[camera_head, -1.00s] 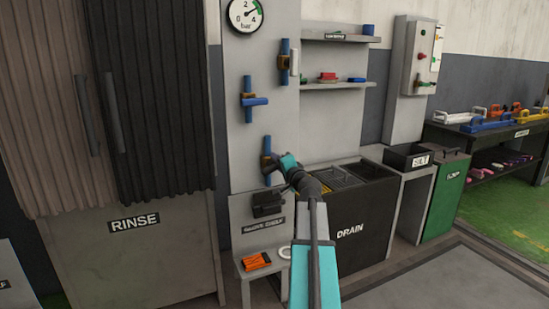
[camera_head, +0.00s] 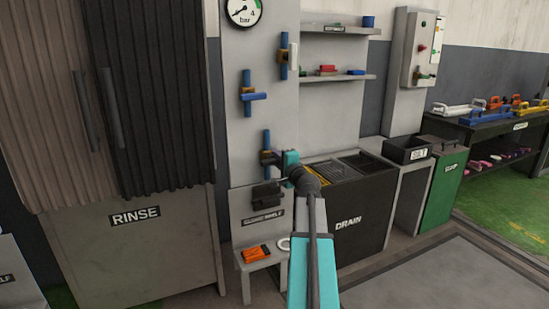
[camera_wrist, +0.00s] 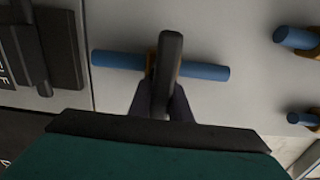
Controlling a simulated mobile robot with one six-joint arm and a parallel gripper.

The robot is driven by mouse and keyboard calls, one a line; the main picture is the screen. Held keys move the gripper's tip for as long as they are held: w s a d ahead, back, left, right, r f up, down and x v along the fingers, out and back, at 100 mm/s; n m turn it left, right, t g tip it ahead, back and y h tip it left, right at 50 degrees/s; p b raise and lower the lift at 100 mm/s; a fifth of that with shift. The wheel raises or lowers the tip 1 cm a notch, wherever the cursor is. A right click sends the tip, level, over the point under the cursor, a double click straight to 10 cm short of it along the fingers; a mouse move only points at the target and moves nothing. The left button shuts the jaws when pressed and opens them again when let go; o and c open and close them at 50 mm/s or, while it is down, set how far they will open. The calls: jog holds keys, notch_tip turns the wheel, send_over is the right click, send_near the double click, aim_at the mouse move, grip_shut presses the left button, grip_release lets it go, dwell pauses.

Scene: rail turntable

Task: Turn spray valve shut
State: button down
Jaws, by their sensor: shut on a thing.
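The lowest valve on the grey panel is a brass body on a vertical blue pipe (camera_head: 267,139). In the wrist view, the same blue pipe (camera_wrist: 205,71) runs sideways, with a dark lever (camera_wrist: 170,55) lying across it. My gripper (camera_wrist: 160,106) is shut on this lever, with a dark finger on each side. In the head view, my gripper (camera_head: 277,159) is at this valve, and my wrist partly hides it. The pressure gauge (camera_head: 243,10) at the top has its needle pointing to the lower left, near the low end.
A valve with a blue handle (camera_head: 253,96) and one with a white handle (camera_head: 293,56) sit higher on the panel. A black box (camera_head: 266,195) is just below my gripper. The DRAIN unit (camera_head: 345,215) stands to the right. Open floor lies at the lower right.

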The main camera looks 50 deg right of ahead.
jog(key=c, duration=1.6)
grip_release()
jog(key=shift+c, duration=0.2)
jog(key=shift+s, duration=0.1)
jog(key=b+v, duration=0.1)
jog(key=v, duration=1.2)
jog(key=shift+s+a+b, duration=0.2)
jog(key=shift+s+b, duration=0.05)
jog(key=shift+b, duration=0.05)
